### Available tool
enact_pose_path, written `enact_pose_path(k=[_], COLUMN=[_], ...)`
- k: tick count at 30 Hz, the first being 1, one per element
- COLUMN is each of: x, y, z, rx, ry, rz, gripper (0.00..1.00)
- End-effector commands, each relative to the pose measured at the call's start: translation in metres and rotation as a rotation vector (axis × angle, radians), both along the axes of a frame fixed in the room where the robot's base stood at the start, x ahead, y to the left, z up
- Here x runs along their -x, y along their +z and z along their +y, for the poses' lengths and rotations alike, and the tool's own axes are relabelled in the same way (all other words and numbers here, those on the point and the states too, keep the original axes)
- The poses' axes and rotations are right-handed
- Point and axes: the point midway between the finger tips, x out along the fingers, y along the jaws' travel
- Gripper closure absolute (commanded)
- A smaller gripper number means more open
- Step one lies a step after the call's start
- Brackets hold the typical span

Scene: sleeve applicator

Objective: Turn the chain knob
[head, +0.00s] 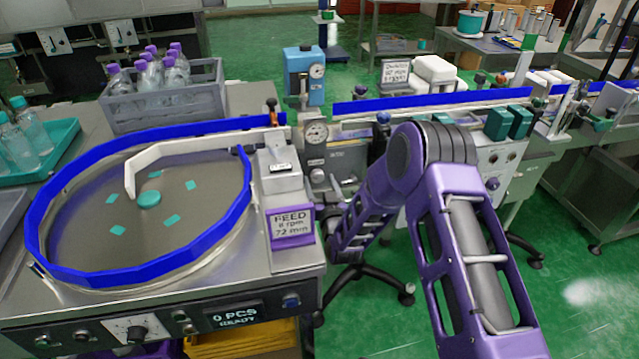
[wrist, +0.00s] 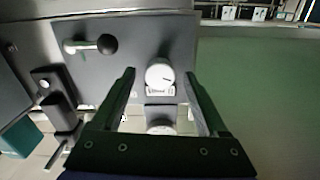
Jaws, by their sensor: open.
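In the wrist view, a pale round knob (wrist: 159,73) with a dark pointer mark sits on a grey panel above a small label too blurred to read; I cannot confirm that it is the chain knob. My gripper (wrist: 161,76) is open, one finger on each side of the knob, with gaps between. No contact shows. In the head view, my purple arm bends down behind the feed unit (head: 280,185), and its gripper end is hidden.
A lever with a black ball (wrist: 107,44) stands left of the knob, and a dark bracket (wrist: 55,100) lies further left. A second pale round part (wrist: 161,129) is between the finger bases. The bowl feeder (head: 150,235) and conveyor (head: 430,105) flank my arm.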

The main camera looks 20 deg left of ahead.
Motion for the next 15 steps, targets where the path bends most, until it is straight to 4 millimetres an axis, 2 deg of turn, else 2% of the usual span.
enact_pose_path(k=[10, 15], x=[-0.0033, -0.0032], y=[0.0001, 0.0001], z=[0.0021, 0.0020], rx=[0.000, 0.000], ry=[0.000, 0.000], rz=[0.000, 0.000], gripper=[0.23, 0.54])
